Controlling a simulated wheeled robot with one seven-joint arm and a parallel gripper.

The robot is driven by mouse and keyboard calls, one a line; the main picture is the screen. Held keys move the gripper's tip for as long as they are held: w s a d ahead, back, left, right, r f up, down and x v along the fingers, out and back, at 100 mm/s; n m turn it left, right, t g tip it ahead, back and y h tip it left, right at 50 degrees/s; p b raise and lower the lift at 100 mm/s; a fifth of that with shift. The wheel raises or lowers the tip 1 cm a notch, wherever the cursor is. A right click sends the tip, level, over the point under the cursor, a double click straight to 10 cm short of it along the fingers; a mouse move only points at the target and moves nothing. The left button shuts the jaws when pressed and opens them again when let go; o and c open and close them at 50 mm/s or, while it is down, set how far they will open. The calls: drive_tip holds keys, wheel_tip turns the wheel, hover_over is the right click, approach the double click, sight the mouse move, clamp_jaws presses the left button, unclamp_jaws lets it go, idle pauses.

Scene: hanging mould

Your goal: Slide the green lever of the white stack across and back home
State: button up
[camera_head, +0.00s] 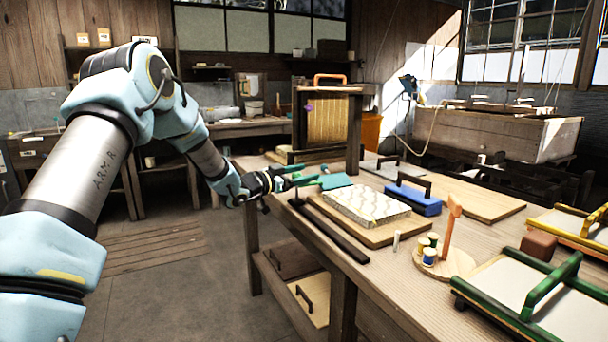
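A white patterned stack (366,207) lies on a wooden board near the middle of the workbench. My gripper (306,176) reaches in from the left, over the bench's left edge, beyond and left of the stack. Its two green fingers look apart, with nothing seen between them. A flat teal piece (336,181) lies just right of the fingertips. I cannot make out for certain a green lever on the stack. A long dark bar (335,232) runs along the bench edge left of the stack, with a short upright near its far end.
A blue block with a black handle (412,200) stands right of the stack. Thread spools (429,250) sit on a round wooden stand. A green-framed tray with a green handle (540,300) lies front right. A wooden frame (355,130) rises at the back.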

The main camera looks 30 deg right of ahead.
drive_tip(key=shift+s, duration=0.1)
drive_tip(key=s+a+b, duration=0.1)
drive_tip(key=a, duration=0.9)
drive_tip(key=shift+s+a, duration=0.2)
drive_tip(key=shift+a, duration=0.15)
